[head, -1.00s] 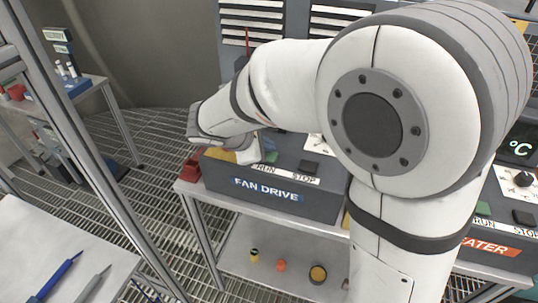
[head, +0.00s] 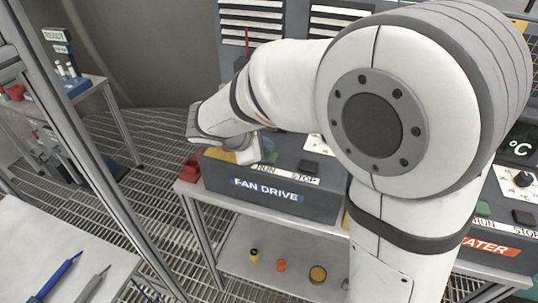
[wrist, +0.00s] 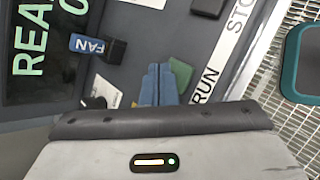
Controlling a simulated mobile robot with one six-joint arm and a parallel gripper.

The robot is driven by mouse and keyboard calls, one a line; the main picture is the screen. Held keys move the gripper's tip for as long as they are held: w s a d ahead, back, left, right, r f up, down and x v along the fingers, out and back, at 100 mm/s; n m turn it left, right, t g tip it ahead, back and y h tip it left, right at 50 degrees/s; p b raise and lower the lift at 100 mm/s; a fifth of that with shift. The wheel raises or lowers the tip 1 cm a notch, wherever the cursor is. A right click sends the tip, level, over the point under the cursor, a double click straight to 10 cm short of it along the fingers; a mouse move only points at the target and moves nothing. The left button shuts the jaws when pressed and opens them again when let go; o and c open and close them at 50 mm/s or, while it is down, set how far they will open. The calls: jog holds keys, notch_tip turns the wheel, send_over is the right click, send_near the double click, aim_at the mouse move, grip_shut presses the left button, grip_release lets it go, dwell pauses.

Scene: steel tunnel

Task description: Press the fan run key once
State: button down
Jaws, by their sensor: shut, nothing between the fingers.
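The fan drive box (head: 275,200) stands on the bench in the head view, with RUN and STOP labels on its top. The fan run key is a green block (wrist: 180,75) beside the RUN label (wrist: 206,84) in the wrist view. My gripper (wrist: 158,72) is shut and empty, its blue fingers together. The fingertips lie right beside the green key in that view and cover part of it. I cannot tell whether they touch it. In the head view my wrist (head: 212,125) partly hides the box's top. The dark stop key (head: 310,167) is apart from my gripper.
A lit display (wrist: 32,50) and a blue FAN tag (wrist: 90,45) are near the fingers. A red block (head: 190,168) stands left of the box. The heater box (head: 490,247) is at right.

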jog(key=shift+f, duration=0.1)
jog(key=shift+f+b, duration=0.35)
jog(key=shift+b, duration=0.1)
jog(key=shift+f+b, duration=0.4)
jog(key=shift+f, duration=0.1)
dwell(0.5)
jog(key=shift+r, duration=0.1)
jog(key=shift+r+p, duration=0.65)
jog(key=shift+r, duration=0.2)
jog(key=shift+r+p, duration=1.9)
jog(key=shift+r, duration=0.65)
jog(key=shift+s+d, duration=0.1)
